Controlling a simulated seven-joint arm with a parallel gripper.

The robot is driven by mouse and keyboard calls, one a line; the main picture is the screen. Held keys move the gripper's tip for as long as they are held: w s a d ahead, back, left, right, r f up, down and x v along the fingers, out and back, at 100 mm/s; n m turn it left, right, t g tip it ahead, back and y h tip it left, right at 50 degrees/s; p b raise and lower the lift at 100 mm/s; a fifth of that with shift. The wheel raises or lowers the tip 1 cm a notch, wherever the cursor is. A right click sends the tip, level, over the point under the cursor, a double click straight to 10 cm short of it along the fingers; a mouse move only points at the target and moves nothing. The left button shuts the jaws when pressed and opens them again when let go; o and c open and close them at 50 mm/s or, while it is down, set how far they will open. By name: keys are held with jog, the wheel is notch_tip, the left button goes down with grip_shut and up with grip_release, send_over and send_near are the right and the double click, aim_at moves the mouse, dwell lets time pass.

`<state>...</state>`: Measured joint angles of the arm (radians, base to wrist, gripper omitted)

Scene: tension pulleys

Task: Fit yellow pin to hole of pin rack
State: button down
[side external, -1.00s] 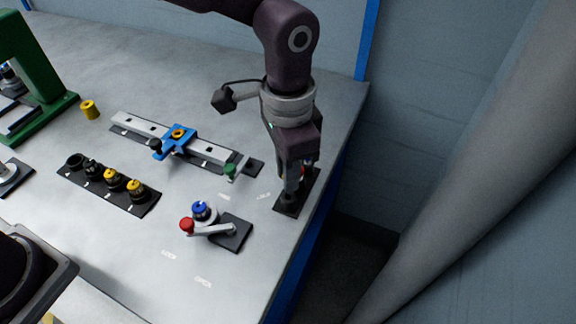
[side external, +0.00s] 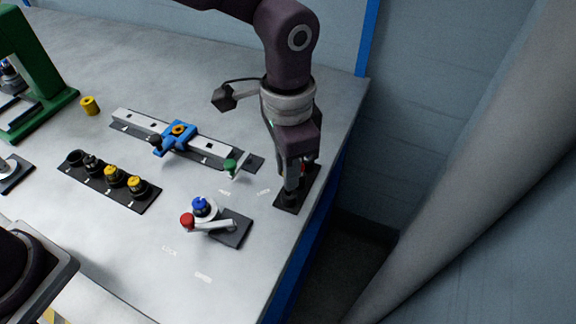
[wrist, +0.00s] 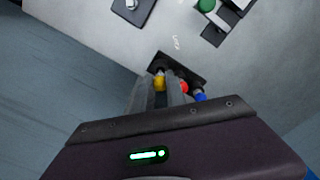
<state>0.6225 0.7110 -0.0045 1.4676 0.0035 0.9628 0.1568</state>
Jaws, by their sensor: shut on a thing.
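My gripper (side external: 291,188) points down at the black pin rack (side external: 294,208) near the table's right edge. In the wrist view my gripper (wrist: 160,96) is shut on the yellow pin (wrist: 160,82), which shows between the two fingers. The pin is over the left end of the rack (wrist: 181,62), in line with a red pin (wrist: 182,87) and a blue pin (wrist: 200,96) beside it. The yellow pin's lower end and the hole are hidden, so I cannot tell how deep it sits. In the side view the fingers cover the yellow pin.
A black base with a red-knobbed lever (side external: 187,220) and a blue-topped part (side external: 200,205) stands left of the rack. A rail with a blue slider (side external: 178,135) and a green knob (side external: 230,165) lies behind. A black holder (side external: 148,205) carries several parts. Bare table lies in front.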

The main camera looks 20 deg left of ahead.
jog(key=shift+f, duration=0.2)
jog(key=shift+f, duration=1.3)
jog(key=shift+f, duration=0.3)
jog(key=c, duration=1.3)
grip_release()
notch_tip(320, 180, up, 7)
jog(key=shift+r, duration=0.1)
